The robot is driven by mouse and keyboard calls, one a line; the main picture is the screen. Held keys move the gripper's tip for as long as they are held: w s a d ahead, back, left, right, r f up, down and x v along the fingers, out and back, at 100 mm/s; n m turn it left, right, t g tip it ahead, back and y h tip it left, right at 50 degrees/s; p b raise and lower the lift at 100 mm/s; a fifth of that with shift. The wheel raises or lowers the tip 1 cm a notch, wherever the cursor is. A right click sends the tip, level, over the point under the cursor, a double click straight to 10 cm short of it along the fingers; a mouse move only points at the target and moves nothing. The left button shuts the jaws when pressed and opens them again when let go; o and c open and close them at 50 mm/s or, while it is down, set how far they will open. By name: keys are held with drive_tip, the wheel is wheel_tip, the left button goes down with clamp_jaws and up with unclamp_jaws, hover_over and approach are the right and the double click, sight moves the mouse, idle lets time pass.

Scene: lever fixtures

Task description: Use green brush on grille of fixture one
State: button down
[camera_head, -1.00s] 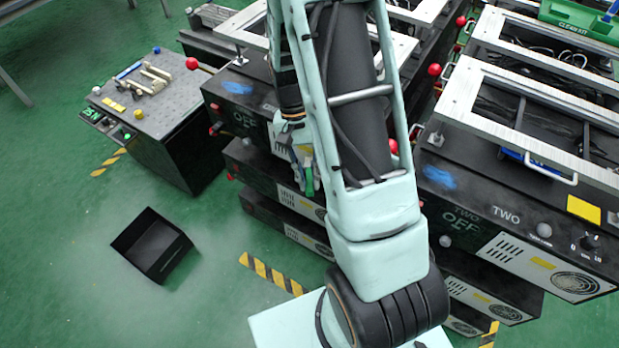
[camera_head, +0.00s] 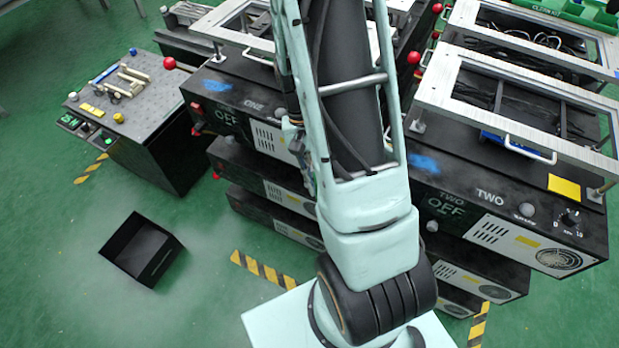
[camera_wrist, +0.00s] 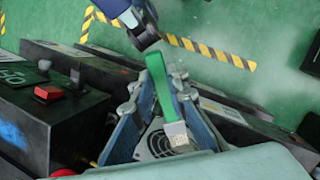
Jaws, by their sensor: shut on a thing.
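Fixture one (camera_head: 238,90) is the black box left of my arm in the head view, marked ONE and OFF. Its white front panel has a slotted grille (camera_head: 266,137); the panel's right part is hidden by my arm. My gripper (camera_wrist: 165,118) is shut on the green brush (camera_wrist: 158,82), whose pale bristle end (camera_wrist: 178,136) lies between the fingers in the wrist view. Behind the brush is a white panel with a round fan grille (camera_wrist: 154,142). I cannot tell whether the bristles touch it. In the head view, my gripper and brush are mostly hidden behind my arm.
Fixture two (camera_head: 510,190) stands to the right. A control table (camera_head: 150,105) stands at the left. An open black bin (camera_head: 142,250) is on the floor, with clear floor around it.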

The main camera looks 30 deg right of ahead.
drive_tip(key=shift+s+d+r+p, duration=0.85)
drive_tip(key=shift+s+d, duration=0.3)
drive_tip(key=shift+s, duration=0.25)
drive_tip(key=w+a, duration=0.6)
drive_tip(key=w, duration=0.2)
drive_tip(key=shift+p, duration=0.4)
drive_tip(key=s+a, duration=0.3)
drive_tip(key=a, duration=0.2)
drive_tip(key=shift+s, duration=0.3)
idle(0.5)
drive_tip(key=shift+s+a+p, duration=0.3)
drive_tip(key=shift+s+a, duration=0.55)
drive_tip(key=shift+a, duration=0.3)
